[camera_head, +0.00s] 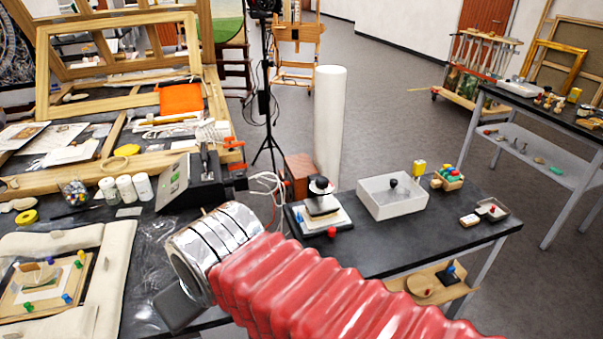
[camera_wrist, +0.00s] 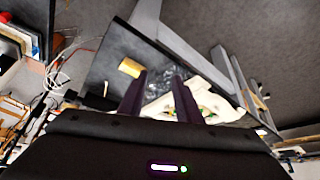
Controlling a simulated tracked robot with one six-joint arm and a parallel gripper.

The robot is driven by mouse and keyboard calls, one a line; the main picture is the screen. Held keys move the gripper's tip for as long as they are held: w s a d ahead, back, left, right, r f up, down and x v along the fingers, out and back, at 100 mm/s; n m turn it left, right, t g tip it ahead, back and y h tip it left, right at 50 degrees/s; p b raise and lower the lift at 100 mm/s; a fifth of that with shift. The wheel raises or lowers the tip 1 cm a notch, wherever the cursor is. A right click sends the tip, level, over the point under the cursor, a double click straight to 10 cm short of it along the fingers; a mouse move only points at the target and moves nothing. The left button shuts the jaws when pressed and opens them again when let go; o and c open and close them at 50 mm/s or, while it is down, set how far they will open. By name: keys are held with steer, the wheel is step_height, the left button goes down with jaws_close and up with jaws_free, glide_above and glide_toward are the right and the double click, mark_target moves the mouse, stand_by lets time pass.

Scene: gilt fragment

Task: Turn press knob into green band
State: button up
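A small press (camera_head: 321,204) with a black round knob (camera_head: 320,185) on top stands on a white board on the dark right-hand table. A blue and a red piece lie at its edges. No green band on it can be made out at this size. My arm reaches across the front to the left, well short of the press; its fingertips are hidden in the head view. In the wrist view my gripper (camera_wrist: 159,97) has its two dark fingers apart with nothing held between them. Beyond them is a pale padded shape with green bits (camera_wrist: 200,100); the press cannot be identified there.
A white column (camera_head: 329,125) rises behind. The padded frame (camera_head: 118,262) lies left.

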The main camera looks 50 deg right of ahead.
steer(key=shift+w, duration=0.1)
